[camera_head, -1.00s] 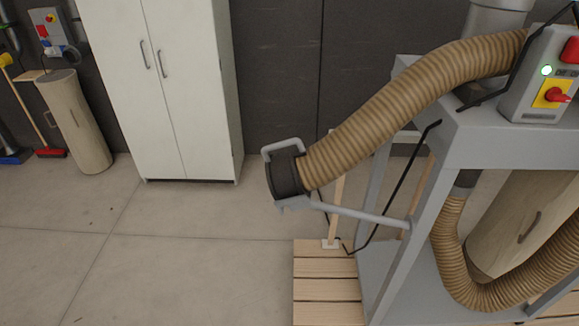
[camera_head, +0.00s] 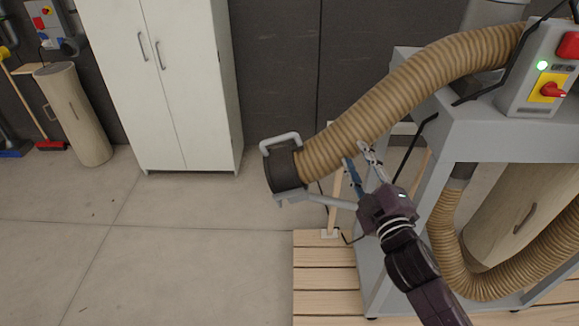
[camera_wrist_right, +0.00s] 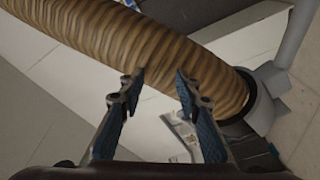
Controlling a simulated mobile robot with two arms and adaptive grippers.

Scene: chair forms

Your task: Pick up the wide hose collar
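The wide hose collar (camera_head: 285,171) is a black ring on the free end of the tan ribbed hose (camera_head: 383,100). It sits in a grey bracket in the head view. My right gripper (camera_head: 354,158) is open and empty, to the right of the collar and close to the underside of the hose. In the right wrist view, my right gripper (camera_wrist_right: 158,80) has its fingers apart in front of the hose (camera_wrist_right: 130,45). The collar (camera_wrist_right: 256,105) shows there at the right, beyond the right finger. My left gripper is not in view.
The grey bracket arm (camera_head: 335,201) runs from the collar to the machine frame (camera_head: 400,240). A red and yellow switch box (camera_head: 540,75) is on the machine. A wooden pallet (camera_head: 315,275) lies below. The floor left of it is clear up to the white cabinet (camera_head: 175,90).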

